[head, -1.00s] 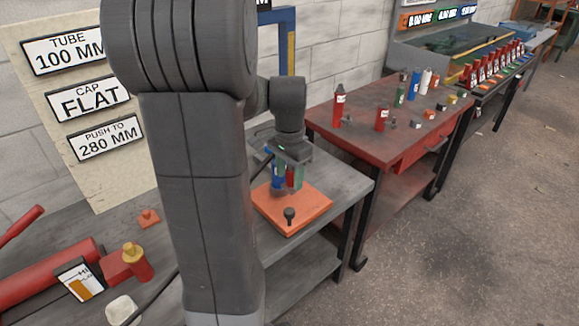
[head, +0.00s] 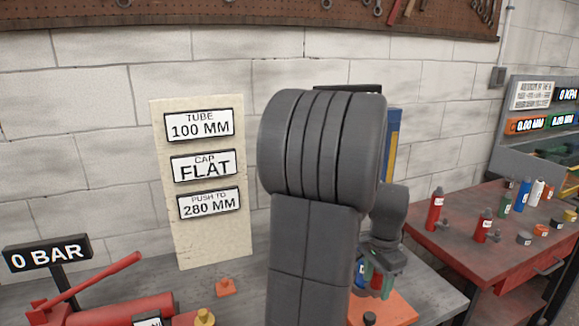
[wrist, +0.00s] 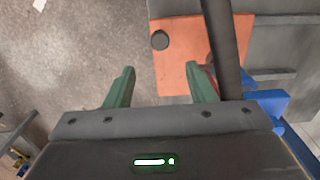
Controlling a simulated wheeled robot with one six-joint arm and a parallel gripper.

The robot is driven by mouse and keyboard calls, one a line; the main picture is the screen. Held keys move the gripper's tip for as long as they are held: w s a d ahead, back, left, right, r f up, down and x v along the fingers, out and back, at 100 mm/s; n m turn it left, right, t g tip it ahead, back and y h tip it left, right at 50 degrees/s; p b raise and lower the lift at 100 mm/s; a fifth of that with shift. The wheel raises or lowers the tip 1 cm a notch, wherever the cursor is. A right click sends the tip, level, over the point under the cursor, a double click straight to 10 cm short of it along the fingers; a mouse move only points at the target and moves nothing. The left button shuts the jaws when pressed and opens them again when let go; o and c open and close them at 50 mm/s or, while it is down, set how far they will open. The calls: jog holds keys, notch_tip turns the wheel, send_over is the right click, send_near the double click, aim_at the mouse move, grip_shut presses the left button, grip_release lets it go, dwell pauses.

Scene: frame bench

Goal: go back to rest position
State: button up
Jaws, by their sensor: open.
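My gripper (wrist: 160,82) shows in the wrist view with its two green fingers wide apart and nothing held between them. The orange plate (wrist: 178,60) on the grey bench lies below and beyond the fingers, with a dark round knob (wrist: 160,40) on it. In the head view my gripper (head: 378,278) hangs low over the bench, close above the orange plate (head: 395,308), partly hidden by my arm. Blue and red parts show beside the fingers there; I cannot tell what each one is.
A board with three signs (head: 242,248) stands against the wall. A red pump (head: 130,309) and a "0 BAR" display (head: 47,254) are at the left. A red table (head: 470,250) with several bottles is at the right. A blue part (wrist: 262,105) is close beside my gripper.

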aim_at(368, 314)
notch_tip(368, 314, down, 11)
jog(key=shift+f+b, duration=0.1)
jog(key=shift+b, duration=0.2)
jog(key=shift+w+a, duration=0.1)
jog(key=shift+w, duration=0.15)
jog(key=shift+r, duration=0.2)
